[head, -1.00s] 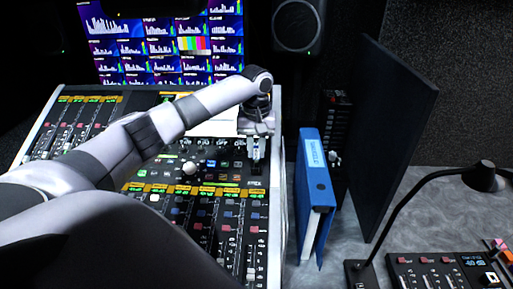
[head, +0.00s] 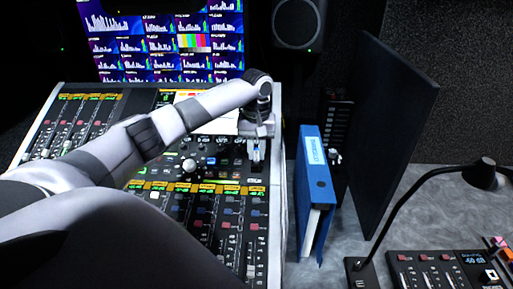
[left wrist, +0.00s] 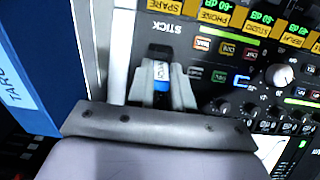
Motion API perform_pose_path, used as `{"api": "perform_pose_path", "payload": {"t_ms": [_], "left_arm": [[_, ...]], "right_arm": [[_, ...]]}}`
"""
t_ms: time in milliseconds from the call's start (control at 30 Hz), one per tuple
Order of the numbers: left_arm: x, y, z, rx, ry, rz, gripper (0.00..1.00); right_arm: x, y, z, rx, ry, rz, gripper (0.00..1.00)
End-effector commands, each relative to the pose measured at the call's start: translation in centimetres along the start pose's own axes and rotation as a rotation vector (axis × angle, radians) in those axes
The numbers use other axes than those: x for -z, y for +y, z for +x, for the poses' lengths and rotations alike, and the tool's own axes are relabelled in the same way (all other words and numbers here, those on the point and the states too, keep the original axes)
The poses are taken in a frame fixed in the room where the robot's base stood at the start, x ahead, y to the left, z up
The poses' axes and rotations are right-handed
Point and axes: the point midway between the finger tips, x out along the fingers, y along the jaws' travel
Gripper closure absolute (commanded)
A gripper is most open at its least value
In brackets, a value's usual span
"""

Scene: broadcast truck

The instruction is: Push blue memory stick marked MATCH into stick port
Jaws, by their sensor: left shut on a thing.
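My left gripper (head: 257,152) points down at the right part of the mixing console, with its fingers closed on the blue memory stick. In the left wrist view the stick (left wrist: 161,73) shows between the fingers, with a pale label whose lettering I cannot read for sure. The word STICK is printed on the panel just beyond it. A dark shape (left wrist: 160,49) lies at the stick's far end; I cannot tell whether it is the port or part of the stick. How far the stick is in is hidden. My right gripper is not in view.
The console (head: 220,222) has rows of faders, knobs and lit buttons close around the gripper. A blue binder (head: 318,185) stands just right of the console edge. A dark panel, a desk lamp (head: 425,185) and a small control box stand farther right.

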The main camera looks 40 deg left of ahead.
Motion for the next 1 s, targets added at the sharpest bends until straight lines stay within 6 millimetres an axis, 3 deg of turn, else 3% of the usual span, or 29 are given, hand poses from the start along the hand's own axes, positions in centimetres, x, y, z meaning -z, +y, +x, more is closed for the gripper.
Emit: {"api": "perform_pose_path", "payload": {"t_ms": [433,467,533,833,1000], "left_arm": [[0.0,0.0,1.1,0.0,0.0,0.001,1.0],[0.0,0.0,1.1,0.0,0.001,0.001,0.7],[0.0,0.0,1.1,0.0,0.001,0.001,0.5],[0.0,0.0,0.9,-0.001,0.001,0.0,0.5],[0.1,0.0,-1.0,-0.003,0.003,0.0,0.5]], "right_arm": [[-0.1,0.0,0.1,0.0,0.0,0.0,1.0],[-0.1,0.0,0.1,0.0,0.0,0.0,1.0],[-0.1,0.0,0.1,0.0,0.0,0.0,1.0],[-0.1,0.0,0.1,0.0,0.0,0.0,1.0],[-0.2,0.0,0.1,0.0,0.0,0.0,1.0]]}}
